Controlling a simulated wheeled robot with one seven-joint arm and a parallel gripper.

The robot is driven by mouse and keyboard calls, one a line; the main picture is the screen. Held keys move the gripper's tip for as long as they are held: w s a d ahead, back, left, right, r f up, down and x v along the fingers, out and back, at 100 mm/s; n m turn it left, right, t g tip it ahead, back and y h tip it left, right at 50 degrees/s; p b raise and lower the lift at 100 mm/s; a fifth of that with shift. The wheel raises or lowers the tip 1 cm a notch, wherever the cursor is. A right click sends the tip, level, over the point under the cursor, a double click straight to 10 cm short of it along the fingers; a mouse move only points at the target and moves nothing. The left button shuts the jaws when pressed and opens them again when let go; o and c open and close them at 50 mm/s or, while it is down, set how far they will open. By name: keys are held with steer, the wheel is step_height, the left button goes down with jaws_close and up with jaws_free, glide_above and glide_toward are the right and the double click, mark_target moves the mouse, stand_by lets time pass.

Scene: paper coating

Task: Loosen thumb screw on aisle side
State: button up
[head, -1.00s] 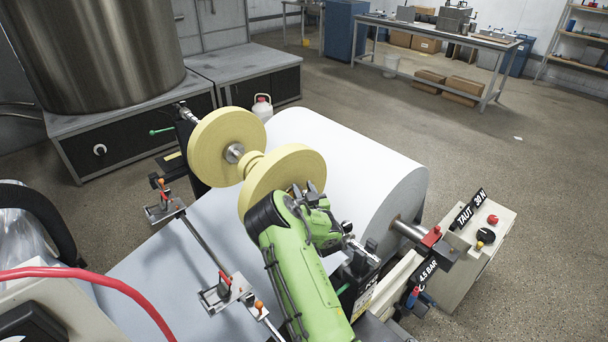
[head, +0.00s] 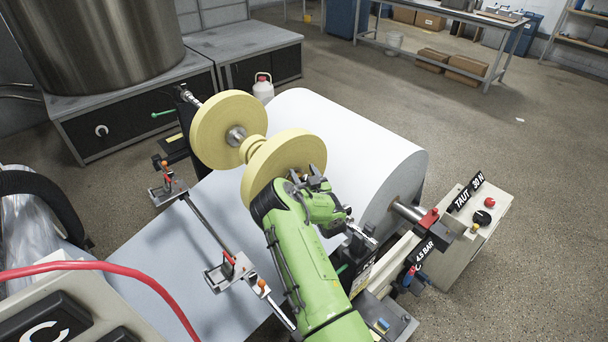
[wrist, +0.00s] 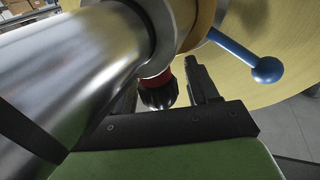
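In the wrist view, a thumb screw with a dark ribbed knob (wrist: 158,94) and a red collar (wrist: 161,76) hangs below a metal collar on a steel shaft. My gripper (wrist: 170,88) has its fingers on either side of the knob, with a visible gap to the right finger; contact on the left is unclear. In the head view my gripper (head: 312,182) is at the near yellow disc (head: 285,160), on the aisle side. The thumb screw is hidden there behind the gripper and disc. A blue ball-ended lever (wrist: 240,50) is right of the knob.
A second yellow disc (head: 225,125) is farther along the shaft. A rail with clamps (head: 208,232) runs at left. A control box (head: 478,225) stands at right, with open floor beyond.

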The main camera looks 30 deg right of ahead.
step_height(320, 180, up, 10)
steer(key=p, duration=0.3)
stand_by(0.3)
